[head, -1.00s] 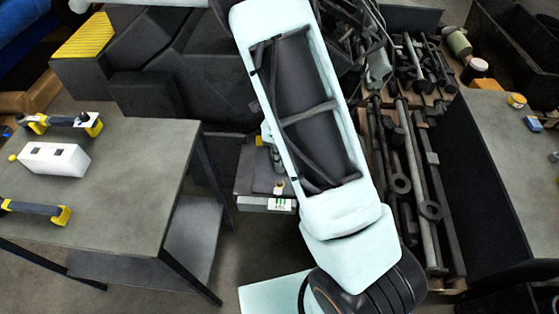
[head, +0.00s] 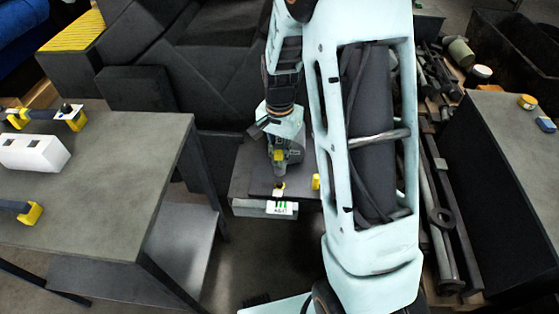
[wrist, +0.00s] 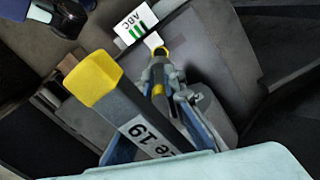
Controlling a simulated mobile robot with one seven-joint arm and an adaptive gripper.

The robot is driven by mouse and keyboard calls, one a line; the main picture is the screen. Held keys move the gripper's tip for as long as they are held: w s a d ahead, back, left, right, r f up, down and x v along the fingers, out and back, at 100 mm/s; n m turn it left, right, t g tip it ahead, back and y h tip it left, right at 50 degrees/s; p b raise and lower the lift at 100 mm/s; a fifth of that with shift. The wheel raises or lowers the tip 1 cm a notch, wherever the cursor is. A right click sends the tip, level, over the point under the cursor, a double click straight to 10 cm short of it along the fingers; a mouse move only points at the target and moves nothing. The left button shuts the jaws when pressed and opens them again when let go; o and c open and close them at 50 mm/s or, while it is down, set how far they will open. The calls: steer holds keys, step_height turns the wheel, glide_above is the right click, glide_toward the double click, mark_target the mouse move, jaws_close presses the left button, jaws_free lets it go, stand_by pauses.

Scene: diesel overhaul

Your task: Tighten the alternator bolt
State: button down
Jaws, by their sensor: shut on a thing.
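My gripper (head: 282,158) points down over a dark grey block (head: 245,180), left of my forearm. In the wrist view, a grey bar-shaped tool (wrist: 140,118) with a yellow end and a label ending in "e 19" lies at my gripper (wrist: 165,98), which is shut on it. A small yellow ring-like part (wrist: 160,50) is close to the card, below the fingers. I cannot make out the bolt itself.
At left, a grey table (head: 120,160) holds a white box (head: 35,153) and yellow-ended tools (head: 65,118). At right, a rack (head: 445,225) holds dark rods and metal parts, with another table (head: 515,140) beyond. Large dark machinery (head: 190,70) stands behind the block.

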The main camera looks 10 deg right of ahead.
steer(key=n, duration=0.3)
steer(key=f+n, duration=0.1)
steer(key=n, duration=0.2)
steer(key=shift+b, duration=0.3)
steer(key=n, duration=0.5)
steer(key=shift+d+f, duration=0.1)
steer(key=shift+f, duration=0.15)
step_height(320, 180, down, 2)
steer(key=shift+f+n+b, duration=0.15)
steer(key=shift+n+b, duration=0.35)
steer(key=shift+b, duration=0.25)
steer(key=shift+f+b, duration=0.3)
steer(key=shift+f, duration=0.2)
steer(key=shift+f, duration=0.15)
